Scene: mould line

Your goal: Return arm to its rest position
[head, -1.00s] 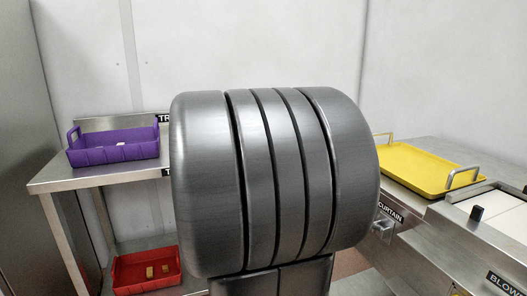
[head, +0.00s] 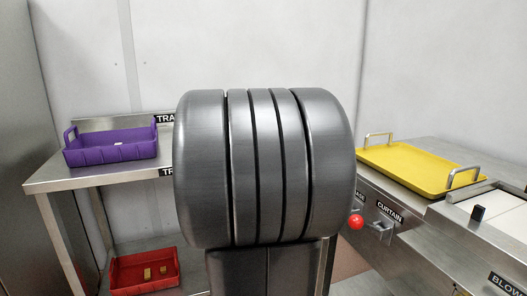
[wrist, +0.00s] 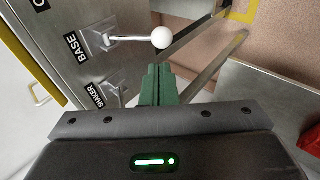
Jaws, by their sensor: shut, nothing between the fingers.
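My gripper (wrist: 158,84) shows in the wrist view with its green fingers closed together and nothing between them. The fingers point toward a steel panel (wrist: 72,18) with levers. A lever with a white ball knob (wrist: 161,38), beside the label BASE, lies just beyond the fingertips; I cannot tell if they touch. In the head view my own large grey arm link fills the middle and hides my gripper.
A purple tray (head: 88,155) sits on a steel shelf (head: 40,183) at left, above a red tray (head: 128,289) holding small tan blocks. At right are a yellow tray (head: 395,167), a red ball knob (head: 356,222) and the CURTAIN lever (head: 380,231).

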